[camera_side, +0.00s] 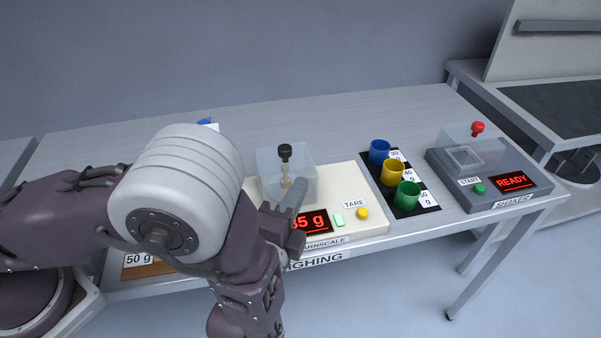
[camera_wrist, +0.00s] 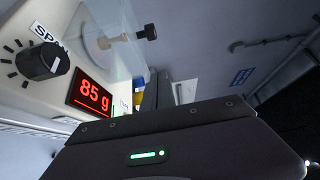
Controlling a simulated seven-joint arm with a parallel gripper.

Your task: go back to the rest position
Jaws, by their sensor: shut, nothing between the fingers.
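My gripper (camera_side: 287,212) is in front of the cream scale (camera_side: 350,190) in the side view, close to its display, empty and shut. My arm hides much of it, and I cannot tell whether it touches the scale. The scale's display (camera_wrist: 90,95) reads 85 g in red. A clear box (camera_side: 287,172) with a black-knobbed part (camera_side: 285,152) stands on the scale.
Blue (camera_side: 379,151), yellow (camera_side: 393,172) and green (camera_side: 407,195) cups stand on a black strip right of the scale. The grey shaker (camera_side: 482,170) at the right reads READY. A black dial (camera_wrist: 40,62) is beside the display. The back of the table is mostly bare.

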